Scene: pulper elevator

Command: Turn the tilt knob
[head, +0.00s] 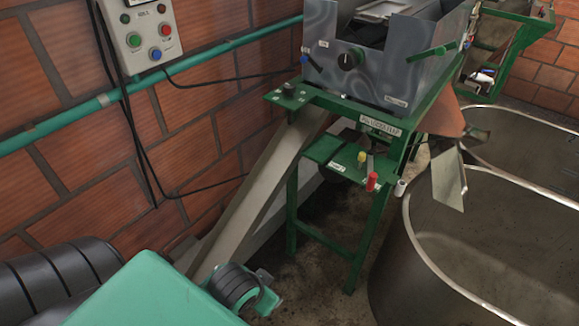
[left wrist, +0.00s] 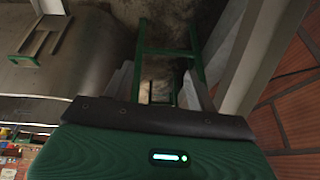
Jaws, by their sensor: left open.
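A black round knob (head: 289,90) stands on a green plate at the left corner of the green frame. The labels are too small to read, so I cannot tell which one is the tilt knob. My left gripper (left wrist: 158,88) shows in the left wrist view, its pale fingers apart with nothing between them. In the head view my left arm reaches in at lower left, well below and away from both knobs, its fingertips not distinguishable there. My right gripper is not in view.
A grey sloping beam (head: 262,190) runs beside the green stand (head: 350,235). Large metal tubs (head: 425,260) stand at right. A control box (head: 146,33) and teal pipe (head: 85,110) are on the brick wall. A blue lever (head: 311,62) and green lever (head: 432,53) project from the machine.

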